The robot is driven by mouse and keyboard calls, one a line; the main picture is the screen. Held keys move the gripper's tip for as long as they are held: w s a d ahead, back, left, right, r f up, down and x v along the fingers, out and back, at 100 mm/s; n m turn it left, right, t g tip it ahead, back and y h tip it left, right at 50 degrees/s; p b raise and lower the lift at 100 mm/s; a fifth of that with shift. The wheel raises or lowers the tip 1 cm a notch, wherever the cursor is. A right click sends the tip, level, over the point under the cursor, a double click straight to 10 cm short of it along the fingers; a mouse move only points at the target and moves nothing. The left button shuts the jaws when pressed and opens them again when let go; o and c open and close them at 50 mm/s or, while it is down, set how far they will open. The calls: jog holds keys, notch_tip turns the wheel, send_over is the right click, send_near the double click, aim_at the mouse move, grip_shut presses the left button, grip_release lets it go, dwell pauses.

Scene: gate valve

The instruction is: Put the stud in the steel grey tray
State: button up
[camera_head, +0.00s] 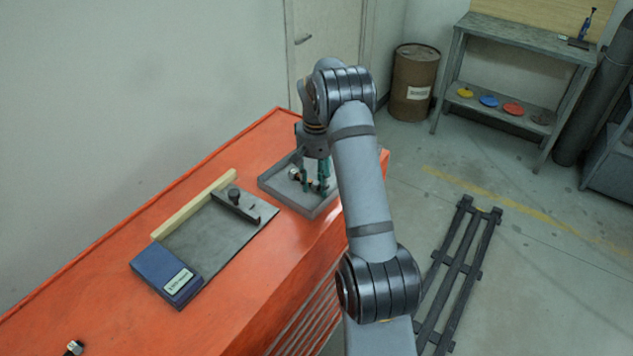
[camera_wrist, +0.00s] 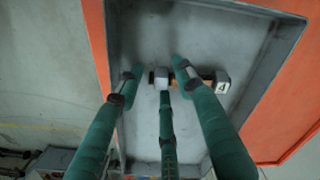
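The steel grey tray (camera_head: 318,208) sits near the far right end of the orange bench. It also shows in the wrist view (camera_wrist: 262,110). A stud with nuts on it (camera_wrist: 160,77) lies in the tray, and its one end carries a "4" mark. It shows in the head view too (camera_head: 294,174), left of the fingers. My gripper (camera_head: 318,188) is over the tray with its green fingers reaching down inside. In the wrist view its three fingers (camera_wrist: 156,78) are spread, with the stud beneath and partly covered by them. The fingers do not look closed on it.
A grey plate (camera_head: 205,240) with a black part (camera_head: 235,207), a wooden strip (camera_head: 195,203) and a blue box (camera_head: 165,272) lie left of the tray. Another stud-like piece (camera_head: 74,348) is at the lower left. The bench (camera_head: 110,290) is otherwise clear.

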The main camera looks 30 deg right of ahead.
jog(key=shift+o, duration=0.6)
jog(key=shift+w+r, duration=0.1)
jog(key=shift+r, duration=0.45)
notch_tip(320, 180, up, 11)
jog(key=shift+r, duration=0.15)
jog(key=shift+a, duration=0.1)
